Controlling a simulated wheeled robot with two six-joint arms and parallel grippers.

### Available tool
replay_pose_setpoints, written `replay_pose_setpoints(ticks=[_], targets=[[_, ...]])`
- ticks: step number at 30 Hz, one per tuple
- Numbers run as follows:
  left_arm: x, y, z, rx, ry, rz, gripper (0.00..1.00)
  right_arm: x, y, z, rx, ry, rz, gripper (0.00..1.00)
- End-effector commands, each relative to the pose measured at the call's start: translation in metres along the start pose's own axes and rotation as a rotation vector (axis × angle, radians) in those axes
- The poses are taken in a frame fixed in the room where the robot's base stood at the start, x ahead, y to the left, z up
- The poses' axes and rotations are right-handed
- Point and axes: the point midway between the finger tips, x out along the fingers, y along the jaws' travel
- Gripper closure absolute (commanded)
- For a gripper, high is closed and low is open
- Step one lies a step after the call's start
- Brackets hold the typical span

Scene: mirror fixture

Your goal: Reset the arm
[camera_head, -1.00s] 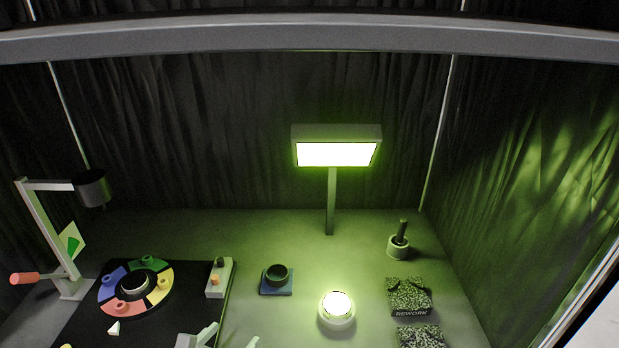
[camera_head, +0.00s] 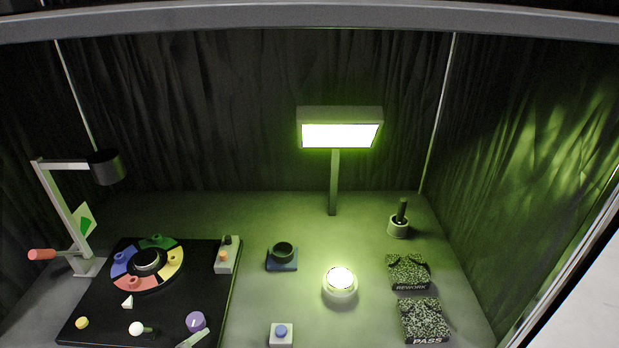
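Neither of my grippers can be made out now. A pale elongated piece (camera_head: 193,339) lies at the bottom edge beside the purple knob (camera_head: 196,321); I cannot tell what it is. At the left stands a grey jointed arm (camera_head: 62,208) with a dark cylinder (camera_head: 108,167) at its upper end and a red-orange handle (camera_head: 42,254) low on its left. A white card with a green wedge (camera_head: 83,220) is by its post. The black board (camera_head: 205,290) beside it carries a ring of blue, green, yellow and red segments (camera_head: 173,265) around a dark round centre (camera_head: 147,261).
A lit panel lamp (camera_head: 340,135) stands at the back. A glowing round lamp (camera_head: 340,283), a dark cup on a blue base (camera_head: 283,254), a blue button box (camera_head: 281,334), a pot with a dark stick (camera_head: 398,221), and REWORK (camera_head: 408,270) and PASS (camera_head: 424,319) boxes occupy the right.

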Motion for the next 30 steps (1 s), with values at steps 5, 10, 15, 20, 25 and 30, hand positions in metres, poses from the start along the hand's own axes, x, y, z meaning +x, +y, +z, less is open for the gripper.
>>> replay_pose_setpoints(ticks=[5, 10, 15, 20, 25, 30], targets=[[-0.024, -0.015, -0.032, 0.43, 0.102, -0.096, 0.23, 0.0, 0.001, 0.005, 0.001, -0.007, 0.001, 1.0], [-0.049, -0.029, -0.061, 0.841, 0.17, -0.23, 0.23, 0.0, 0.001, 0.005, 0.0, -0.007, 0.001, 1.0], [-0.079, -0.039, -0.088, 1.24, 0.2, -0.395, 0.23, 0.0, 0.001, 0.005, 0.001, -0.007, 0.001, 1.0], [-0.106, -0.047, -0.11, 1.572, 0.186, -0.566, 0.23, 0.0, 0.001, 0.005, 0.0, -0.007, 0.001, 1.0], [-0.131, -0.052, -0.126, 1.834, 0.142, -0.724, 0.23, 0.0, 0.001, 0.004, 0.0, -0.006, 0.002, 1.0], [-0.153, -0.056, -0.138, 2.041, 0.078, -0.866, 0.23, 0.0, 0.001, 0.004, 0.0, -0.006, 0.002, 1.0]])
